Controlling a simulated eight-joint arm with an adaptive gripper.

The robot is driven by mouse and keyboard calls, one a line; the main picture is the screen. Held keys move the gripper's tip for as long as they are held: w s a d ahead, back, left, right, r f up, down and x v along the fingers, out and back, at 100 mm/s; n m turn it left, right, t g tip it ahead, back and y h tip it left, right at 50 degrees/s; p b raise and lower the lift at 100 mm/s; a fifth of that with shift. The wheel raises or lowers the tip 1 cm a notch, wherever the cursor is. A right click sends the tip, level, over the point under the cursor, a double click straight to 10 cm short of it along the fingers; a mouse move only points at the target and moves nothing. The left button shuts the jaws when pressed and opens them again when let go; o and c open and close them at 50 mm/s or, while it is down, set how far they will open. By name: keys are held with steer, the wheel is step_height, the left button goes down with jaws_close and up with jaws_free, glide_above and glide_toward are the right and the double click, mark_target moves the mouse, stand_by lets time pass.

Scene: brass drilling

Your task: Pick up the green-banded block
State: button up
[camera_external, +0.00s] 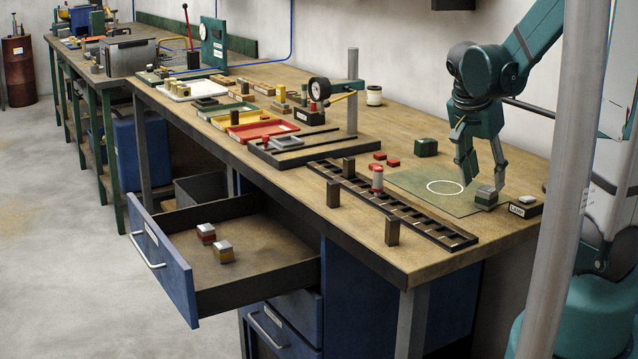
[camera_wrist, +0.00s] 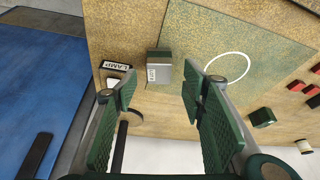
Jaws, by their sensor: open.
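The green-banded block (camera_external: 486,197) is a small block with a grey metal top and a green band. It rests on the bench at the near right corner of the green mat (camera_external: 410,184). In the wrist view the block (camera_wrist: 159,67) bears a white label and appears ahead of the gap between my fingers. My gripper (camera_external: 482,178) points down above the block, its two fingers spread. In the wrist view my gripper (camera_wrist: 159,90) is open with nothing between its pads. I cannot tell whether the fingertips reach beside the block.
A labelled lamp switch box (camera_external: 525,207) stands close to the right of the block. A dark green box (camera_external: 426,147) and small red blocks (camera_external: 393,162) lie behind the mat. A black rack (camera_external: 392,203) runs along its left. An open drawer (camera_external: 255,262) holds two banded blocks.

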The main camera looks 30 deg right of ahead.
mark_target(487, 189)
steer(key=shift+b+x, duration=0.9)
steer(key=shift+x, duration=1.65)
jaws_close()
steer(key=shift+r, duration=0.2)
steer(key=shift+r+p, duration=1.5)
steer(key=shift+r, duration=3.35)
